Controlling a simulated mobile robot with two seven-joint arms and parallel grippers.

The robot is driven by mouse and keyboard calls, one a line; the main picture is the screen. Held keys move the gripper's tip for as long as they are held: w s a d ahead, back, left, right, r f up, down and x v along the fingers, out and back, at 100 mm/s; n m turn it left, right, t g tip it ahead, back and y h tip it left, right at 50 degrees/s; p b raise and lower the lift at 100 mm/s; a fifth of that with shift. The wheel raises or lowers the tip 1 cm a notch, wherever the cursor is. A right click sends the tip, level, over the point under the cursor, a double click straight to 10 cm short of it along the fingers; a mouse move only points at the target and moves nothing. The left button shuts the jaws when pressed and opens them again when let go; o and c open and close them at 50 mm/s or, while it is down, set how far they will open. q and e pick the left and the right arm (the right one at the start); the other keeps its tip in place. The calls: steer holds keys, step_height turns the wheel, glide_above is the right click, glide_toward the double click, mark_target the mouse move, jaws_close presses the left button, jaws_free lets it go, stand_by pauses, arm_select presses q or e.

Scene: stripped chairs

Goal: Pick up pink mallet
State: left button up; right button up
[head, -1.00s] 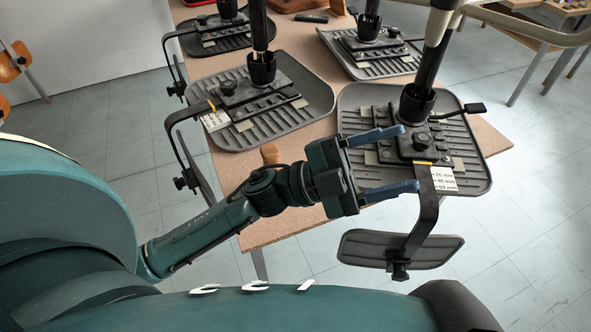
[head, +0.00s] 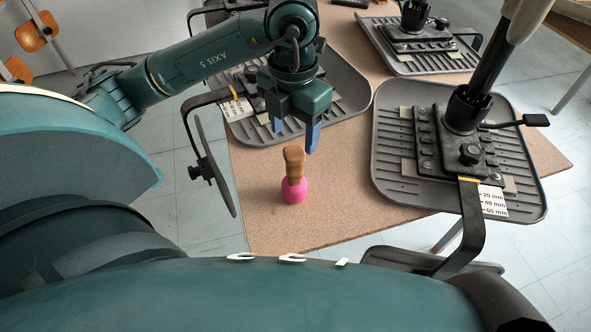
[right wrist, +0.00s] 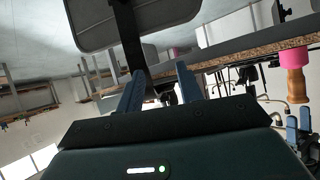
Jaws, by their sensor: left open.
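The pink mallet (head: 294,189) stands on the bare brown tabletop, pink head down and wooden handle upright. My left gripper (head: 295,135) is open, fingers pointing down, just above and behind the handle's top in the head view; it looks apart from it. The right wrist view is upside down: the mallet (right wrist: 295,58) hangs from the table edge at right, with my left gripper's blue fingers (right wrist: 299,130) close to the handle's end. My right gripper (right wrist: 160,88) is open there, with nothing seen held between its fingers; it does not show in the head view.
A stripped chair seat (head: 393,186) with a black bracket lies right of the mallet. Another seat (head: 352,97) lies behind, under my left gripper, and a third (head: 400,65) at the back. Bare tabletop (head: 300,232) surrounds the mallet.

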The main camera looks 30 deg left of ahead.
mark_target(294, 152)
arm_select(q)
step_height(294, 152, down, 9)
steer(key=shift+s+d+r+p, duration=0.1)
steer(key=shift+r+p, duration=0.1)
steer(key=shift+p, duration=0.15)
steer(key=shift+c, duration=0.4)
jaws_close()
stand_by(0.4)
